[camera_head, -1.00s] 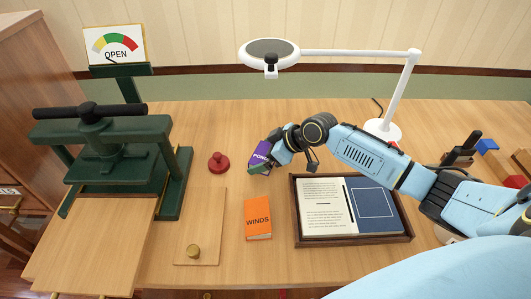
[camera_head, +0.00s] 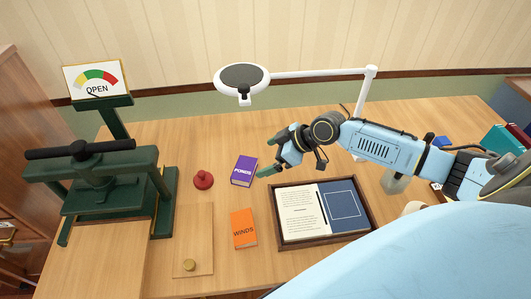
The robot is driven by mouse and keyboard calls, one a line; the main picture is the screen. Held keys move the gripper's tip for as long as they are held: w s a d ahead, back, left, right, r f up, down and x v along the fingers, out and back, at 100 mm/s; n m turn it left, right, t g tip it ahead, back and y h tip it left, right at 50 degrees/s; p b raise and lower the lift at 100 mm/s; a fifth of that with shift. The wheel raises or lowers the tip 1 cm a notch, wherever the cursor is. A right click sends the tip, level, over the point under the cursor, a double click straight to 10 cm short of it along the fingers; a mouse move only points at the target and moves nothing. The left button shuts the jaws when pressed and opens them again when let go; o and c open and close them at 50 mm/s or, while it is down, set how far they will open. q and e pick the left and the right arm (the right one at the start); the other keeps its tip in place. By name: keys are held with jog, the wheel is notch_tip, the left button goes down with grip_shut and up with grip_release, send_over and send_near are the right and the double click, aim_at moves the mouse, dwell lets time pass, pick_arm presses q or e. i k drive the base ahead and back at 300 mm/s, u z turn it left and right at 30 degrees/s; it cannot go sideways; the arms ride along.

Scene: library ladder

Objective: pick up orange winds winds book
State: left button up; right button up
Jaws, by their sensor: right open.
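The orange WINDS book (camera_head: 243,227) lies flat on the table in the head view, left of the wooden tray. A purple PONDS book (camera_head: 243,170) lies on the table behind it. My right gripper (camera_head: 268,158) is open and empty, just right of the purple book, and above and to the right of the orange book. It is apart from the orange book. My left gripper is not in view.
A white lamp (camera_head: 243,79) overhangs the back.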

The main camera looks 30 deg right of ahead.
aim_at(244, 235)
jog(key=z, duration=0.8)
